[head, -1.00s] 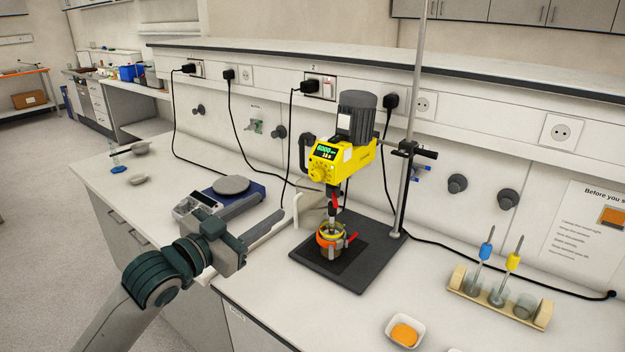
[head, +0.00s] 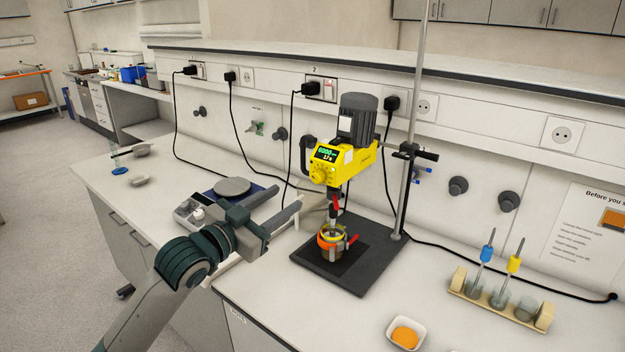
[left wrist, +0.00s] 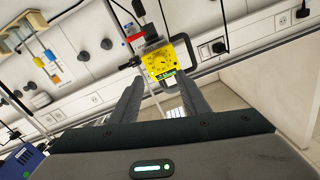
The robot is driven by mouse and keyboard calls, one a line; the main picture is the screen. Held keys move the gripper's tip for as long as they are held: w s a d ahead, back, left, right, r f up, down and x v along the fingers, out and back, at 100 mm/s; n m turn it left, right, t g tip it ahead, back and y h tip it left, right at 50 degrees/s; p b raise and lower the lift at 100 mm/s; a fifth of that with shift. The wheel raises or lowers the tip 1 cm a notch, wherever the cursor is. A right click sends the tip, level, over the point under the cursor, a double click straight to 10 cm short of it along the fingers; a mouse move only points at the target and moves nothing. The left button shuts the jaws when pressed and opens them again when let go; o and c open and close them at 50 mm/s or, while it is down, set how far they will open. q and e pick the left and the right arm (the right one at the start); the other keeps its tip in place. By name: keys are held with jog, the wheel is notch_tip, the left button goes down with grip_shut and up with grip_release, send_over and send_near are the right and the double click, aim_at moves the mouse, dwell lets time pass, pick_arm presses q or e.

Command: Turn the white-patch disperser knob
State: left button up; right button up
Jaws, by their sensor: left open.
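The yellow disperser (head: 345,162) with a grey motor on top stands on a rod above a black base plate. Its yellow round knob (head: 318,173) is on the front, under a lit green display reading 6000 above smaller digits. In the left wrist view the knob (left wrist: 160,66) faces me, beyond and roughly between my fingers. My left gripper (head: 289,196) is open and empty, to the left of the disperser and apart from the knob. My right gripper is not in view.
A beaker with an orange band (head: 332,240) is under the disperser shaft, beside red clamp handles. A balance (head: 233,188) is behind my left arm. A wooden rack (head: 500,300) and a dish of orange stuff (head: 405,334) are at right. Cables hang behind.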

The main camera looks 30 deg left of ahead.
aim_at(316, 178)
pick_arm(q)
jog(key=w+p, duration=0.1)
jog(key=w, duration=0.2)
jog(key=w+p, duration=0.1)
jog(key=w, duration=0.3)
jog(key=w+p, duration=0.1)
jog(key=w, duration=0.3)
jog(key=shift+d+r+p, duration=0.15)
jog(key=shift+d+p, duration=0.1)
jog(key=shift+p, duration=0.05)
jog(key=shift+w, duration=0.5)
jog(key=shift+c, duration=0.3)
jog(key=c, duration=1)
